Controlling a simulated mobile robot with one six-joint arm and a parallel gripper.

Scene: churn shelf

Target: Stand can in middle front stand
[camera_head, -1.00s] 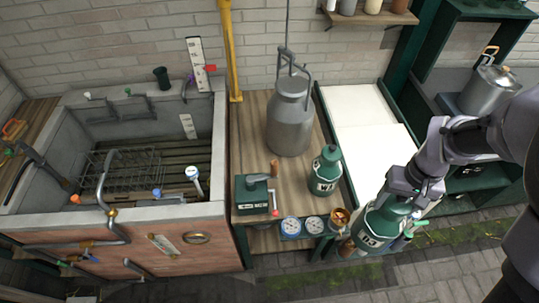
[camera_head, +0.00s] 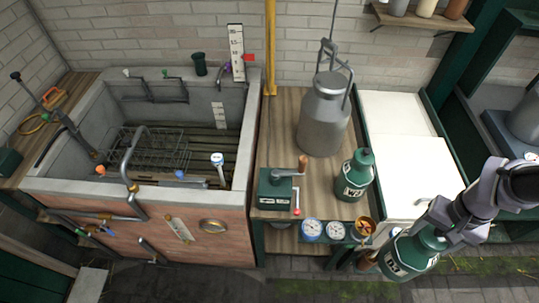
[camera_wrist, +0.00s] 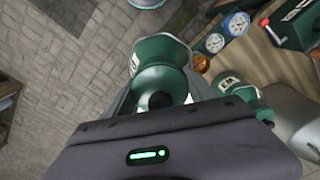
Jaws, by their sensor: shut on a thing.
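My gripper (camera_head: 432,236) is shut on a dark green can (camera_head: 405,262) with a pale lettered label. The can hangs tilted in front of the bench's right front corner, over the paving; it also shows in the wrist view (camera_wrist: 160,62). A second green can (camera_head: 355,172) stands upright on the wooden bench, and it shows in the wrist view (camera_wrist: 240,90). I cannot make out which part is the middle front stand. The fingertips are partly hidden behind the held can.
A grey metal churn (camera_head: 323,122) stands on the bench behind the second can. A stone sink (camera_head: 150,195) is left, a white-topped counter (camera_head: 408,155) right.

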